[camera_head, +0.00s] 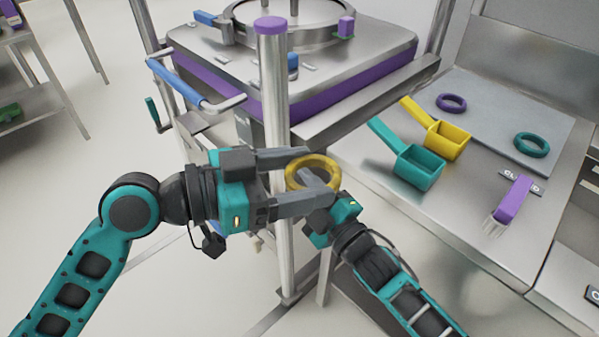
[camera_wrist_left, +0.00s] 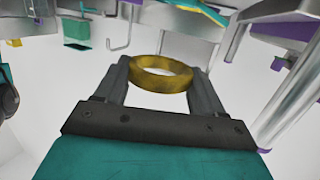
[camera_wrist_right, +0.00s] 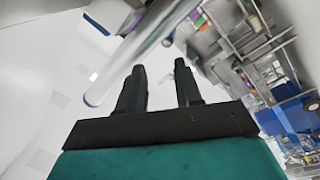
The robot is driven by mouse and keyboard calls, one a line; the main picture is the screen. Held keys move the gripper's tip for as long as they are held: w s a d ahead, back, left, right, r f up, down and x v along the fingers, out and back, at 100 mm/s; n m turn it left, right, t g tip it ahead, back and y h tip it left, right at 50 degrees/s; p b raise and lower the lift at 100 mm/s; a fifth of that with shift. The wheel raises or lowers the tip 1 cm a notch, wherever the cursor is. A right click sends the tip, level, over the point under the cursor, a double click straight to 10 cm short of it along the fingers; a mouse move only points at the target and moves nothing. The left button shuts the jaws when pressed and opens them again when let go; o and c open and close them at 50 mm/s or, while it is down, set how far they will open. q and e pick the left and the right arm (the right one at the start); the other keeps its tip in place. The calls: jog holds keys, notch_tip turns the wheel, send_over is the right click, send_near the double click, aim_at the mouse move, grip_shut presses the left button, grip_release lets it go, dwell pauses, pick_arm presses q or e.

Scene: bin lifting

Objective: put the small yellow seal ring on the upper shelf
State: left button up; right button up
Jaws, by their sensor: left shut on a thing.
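The small yellow seal ring (camera_head: 291,178) is held in the air by my left gripper (camera_head: 312,178), whose fingers are shut on it from opposite sides. The ring also shows between the fingertips in the left wrist view (camera_wrist_left: 160,84). My right gripper (camera_head: 312,220) is just below and beyond the left fingers, partly hidden by them in the head view. In the right wrist view its fingers (camera_wrist_right: 160,82) stand apart with nothing between them. I cannot tell which surface is the upper shelf; a shelving rack (camera_head: 35,106) is partly visible at the far left.
A steel-and-purple machine (camera_head: 340,85) with a vertical post (camera_head: 275,90) stands close behind the grippers. The steel counter (camera_head: 470,250) at right holds a purple ring (camera_head: 451,109), a teal ring (camera_head: 518,150), yellow (camera_head: 446,142) and teal (camera_head: 417,168) scoops, and a purple-handled tool (camera_head: 512,200).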

pick_arm(q)
jog(key=w+a+f+n+t+y, duration=0.1)
jog(key=a+f+n+t+y, duration=0.2)
jog(key=a, duration=0.4)
jog(key=w+a+f+n+t+y, duration=0.1)
jog(key=a+f+n+t+y, duration=0.2)
jog(key=a+n+t+y, duration=0.2)
jog(key=w+a+f+n+t+y, duration=0.2)
jog(key=a+n+y, duration=0.4)
jog(key=a, duration=0.3)
jog(key=shift+a+f+n+t+y, duration=0.4)
jog(key=shift+f+t+y, duration=0.3)
jog(key=shift+t+y, duration=0.15)
pick_arm(e)
jog(key=s+d+f+m+g+h, duration=0.5)
jog(key=s+d+f+m+h, duration=0.3)
jog(key=s+d+f+m, duration=0.5)
jog(key=shift+s+d+f+m, duration=0.25)
jog(key=shift+s+f+m, duration=0.55)
jog(key=shift+s+f, duration=0.75)
